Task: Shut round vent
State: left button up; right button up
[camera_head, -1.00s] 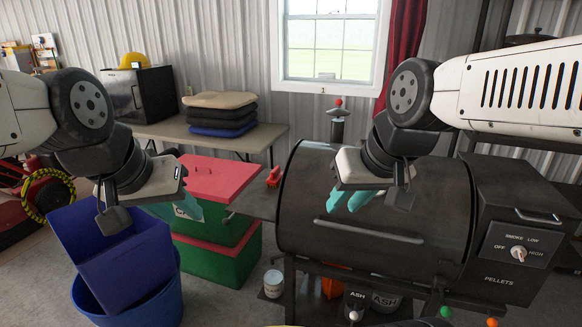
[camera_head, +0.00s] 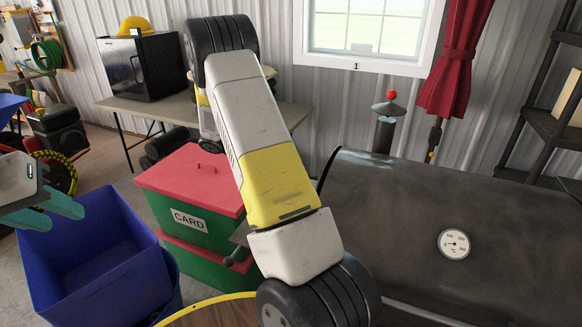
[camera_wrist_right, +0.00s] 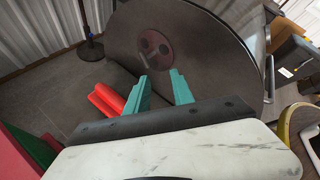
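The round vent (camera_wrist_right: 155,45) is a dark reddish disc with round holes on the flat end of the black smoker (camera_wrist_right: 205,45), seen in the right wrist view. In the head view the smoker (camera_head: 410,215) fills the right side, and the vent is hidden. My right gripper (camera_wrist_right: 160,88) is open, its two teal fingers pointing at the vent from just below it in the picture. Whether they touch it I cannot tell. In the head view my right arm hides that gripper. My left gripper (camera_head: 46,212) is open and empty at the far left, above the blue bin.
A red object (camera_wrist_right: 106,100) lies close left of the right fingers. A red-lidded green CARD box (camera_head: 195,215) and a blue bin (camera_head: 95,255) stand left of the smoker. A chimney with a red knob (camera_head: 391,96) rises behind it. A table (camera_head: 160,110) stands at the back.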

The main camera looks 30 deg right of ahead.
jog(key=d+f+n+h, duration=0.2)
jog(key=d+f, duration=0.2)
jog(key=d, duration=0.4)
jog(key=shift+s+d+f+n, duration=0.2)
jog(key=shift+s+f+n, duration=0.1)
jog(key=shift+s+f, duration=0.1)
jog(key=shift+c, duration=0.2)
grip_shut()
